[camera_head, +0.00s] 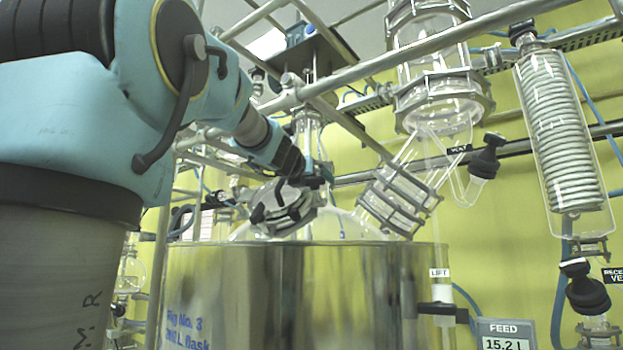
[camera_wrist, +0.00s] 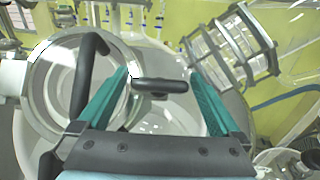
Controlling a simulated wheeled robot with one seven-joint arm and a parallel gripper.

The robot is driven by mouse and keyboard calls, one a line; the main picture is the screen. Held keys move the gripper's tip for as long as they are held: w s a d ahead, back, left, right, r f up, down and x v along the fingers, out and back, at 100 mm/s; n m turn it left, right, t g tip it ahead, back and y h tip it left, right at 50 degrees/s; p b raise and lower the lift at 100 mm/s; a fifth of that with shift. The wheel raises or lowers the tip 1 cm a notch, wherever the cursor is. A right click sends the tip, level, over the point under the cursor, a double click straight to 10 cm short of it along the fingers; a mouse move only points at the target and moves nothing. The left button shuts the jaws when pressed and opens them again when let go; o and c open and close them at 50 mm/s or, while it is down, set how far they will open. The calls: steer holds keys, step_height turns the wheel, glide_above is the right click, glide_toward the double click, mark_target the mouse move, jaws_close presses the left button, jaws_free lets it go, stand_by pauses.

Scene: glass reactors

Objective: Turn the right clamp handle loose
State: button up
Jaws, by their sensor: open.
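The round lid (camera_wrist: 50,85) has a glassy window and a metal clamp ring on the flask neck. It fills the left of the wrist view and shows small in the head view (camera_head: 285,207). The right clamp handle (camera_wrist: 162,87), a short dark bar lying crosswise, is in the gap between the fingers of my gripper (camera_wrist: 160,77). The gripper is open, its teal fingers on either side of the bar; contact cannot be told. A second dark, curved handle (camera_wrist: 88,70) is left of my fingers. In the head view my gripper (camera_head: 316,173) is just above the lid, which it partly hides.
The lid sits above a shiny metal vessel (camera_head: 300,290). A caged glass joint (camera_head: 398,197) rises close on the right, also in the wrist view (camera_wrist: 232,50). Metal frame bars (camera_head: 345,77) cross above. A coil condenser (camera_head: 562,130) hangs at far right.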

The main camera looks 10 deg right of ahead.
steer(key=shift+c, duration=0.4)
steer(key=c, duration=1.1)
